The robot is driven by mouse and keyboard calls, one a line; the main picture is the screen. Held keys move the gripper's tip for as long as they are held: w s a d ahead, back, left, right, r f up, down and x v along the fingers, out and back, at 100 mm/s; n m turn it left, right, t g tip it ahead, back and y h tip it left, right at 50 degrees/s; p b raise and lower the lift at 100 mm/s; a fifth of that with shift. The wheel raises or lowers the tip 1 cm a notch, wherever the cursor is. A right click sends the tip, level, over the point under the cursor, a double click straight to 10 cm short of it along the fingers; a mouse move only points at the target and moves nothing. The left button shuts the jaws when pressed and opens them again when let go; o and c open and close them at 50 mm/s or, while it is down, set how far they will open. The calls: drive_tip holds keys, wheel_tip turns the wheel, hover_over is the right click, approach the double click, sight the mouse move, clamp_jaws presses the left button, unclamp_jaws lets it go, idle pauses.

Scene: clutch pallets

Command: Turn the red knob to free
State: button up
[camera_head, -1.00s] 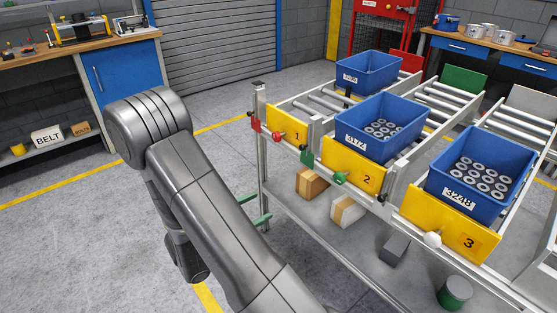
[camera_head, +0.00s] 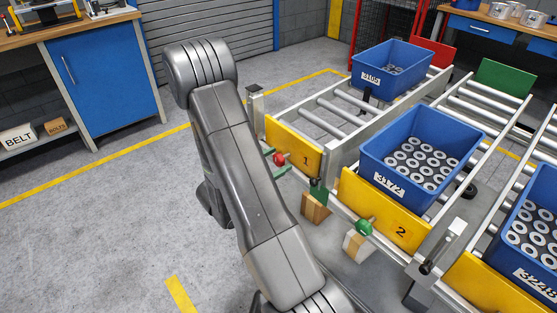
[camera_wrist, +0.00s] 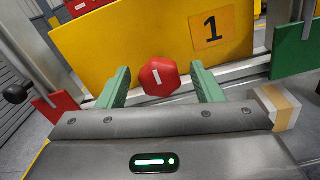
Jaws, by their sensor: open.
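The red knob (camera_wrist: 159,77) is a faceted knob with a short white line on its face, upright and slightly tilted. It sits at the lower edge of the yellow panel marked 1 (camera_wrist: 150,35). My gripper (camera_wrist: 164,73) is open, with one green finger on each side of the knob. A gap shows between the knob and each finger; I see no contact. In the head view the red knob (camera_head: 280,159) shows beside my arm, with green fingertips next to it. A red plate (camera_wrist: 58,106) is left of the knob and a green plate (camera_wrist: 297,48) is right.
Blue bins 3105 (camera_head: 366,76), 3172 (camera_head: 376,167) and 3248 (camera_head: 520,267) stand on roller lanes. A green knob (camera_head: 364,227) sits on yellow panel 2 (camera_head: 383,220). A black ball handle (camera_wrist: 15,94) is at left. Floor left of my arm is clear.

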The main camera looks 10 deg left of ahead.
drive_tip(key=shift+w+d, duration=0.4)
drive_tip(key=shift+w, duration=0.1)
drive_tip(key=shift+c, duration=0.2)
clamp_jaws()
drive_tip(key=b, duration=0.1)
drive_tip(key=m+b, duration=0.1)
drive_tip(key=b, duration=0.1)
drive_tip(key=shift+f+m, duration=0.3)
drive_tip(key=m+b, duration=0.2)
drive_tip(key=b, duration=0.1)
drive_tip(key=shift+r+m+b, duration=0.25)
drive_tip(key=shift+m+b, duration=0.15)
drive_tip(key=shift+o, duration=0.2)
unclamp_jaws()
